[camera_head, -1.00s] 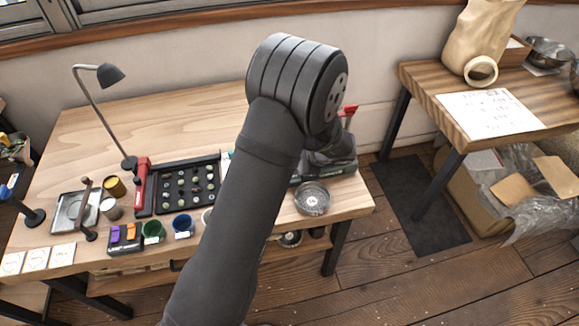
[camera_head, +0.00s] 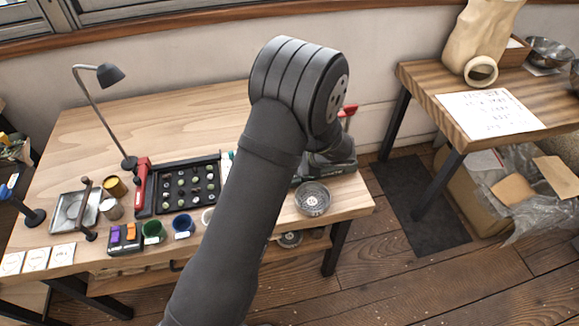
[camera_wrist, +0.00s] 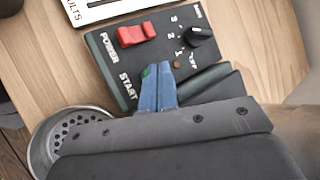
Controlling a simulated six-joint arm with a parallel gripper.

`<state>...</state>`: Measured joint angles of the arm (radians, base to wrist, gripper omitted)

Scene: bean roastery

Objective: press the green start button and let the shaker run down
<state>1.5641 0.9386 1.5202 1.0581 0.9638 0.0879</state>
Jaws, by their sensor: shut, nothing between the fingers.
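The control panel (camera_wrist: 110,50) is dark green, with a red power switch (camera_wrist: 136,34), a black knob (camera_wrist: 200,36) on a numbered dial, and START lettering. A small bit of the green start button (camera_wrist: 146,71) shows beside my fingertips, which hide the rest. My gripper (camera_wrist: 159,74) is shut and empty, with its blue tips right over or at the button. I cannot tell whether they touch it. In the head view my arm hides the gripper and the panel's front; a green machine body (camera_head: 342,167) shows behind it.
A round perforated metal dish (camera_head: 312,199) stands at the table's front right; it also shows in the wrist view (camera_wrist: 57,136). A black tray of small pots (camera_head: 187,184) and several cups stand to the left. A white results sheet (camera_wrist: 100,10) lies beyond the panel.

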